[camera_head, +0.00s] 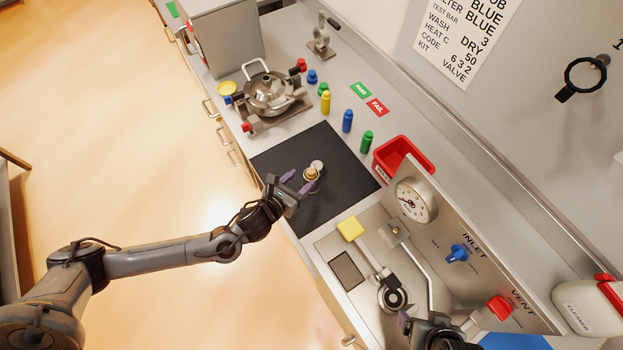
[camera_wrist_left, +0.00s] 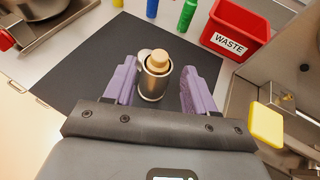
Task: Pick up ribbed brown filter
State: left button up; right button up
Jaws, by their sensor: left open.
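The tan-brown filter (camera_wrist_left: 159,62) sits in the top of an upright metal cup (camera_wrist_left: 153,86) on the black mat; ribs are too small to make out. The filter also shows in the head view (camera_head: 311,173). A small pale round piece (camera_head: 318,165) is right beside the cup. My left gripper (camera_head: 297,182) is open, its two purple fingers either side of the cup in the wrist view, with visible gaps. My right gripper (camera_head: 404,321) is at the bottom of the head view near the round black-and-metal fitting; its jaws are mostly hidden.
The black mat (camera_head: 345,192) is otherwise clear. A red waste bin (camera_head: 404,153) stands at its right edge. Blue, green and yellow bottles stand behind it. A metal pot (camera_head: 268,92) is at the back left. A gauge panel (camera_head: 415,200) and yellow block (camera_head: 351,228) are to the right.

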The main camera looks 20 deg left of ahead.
aim_at(310, 173)
pick_arm(q)
jog(key=shift+x, duration=3.5)
jog(key=shift+s, duration=0.1)
grip_shut()
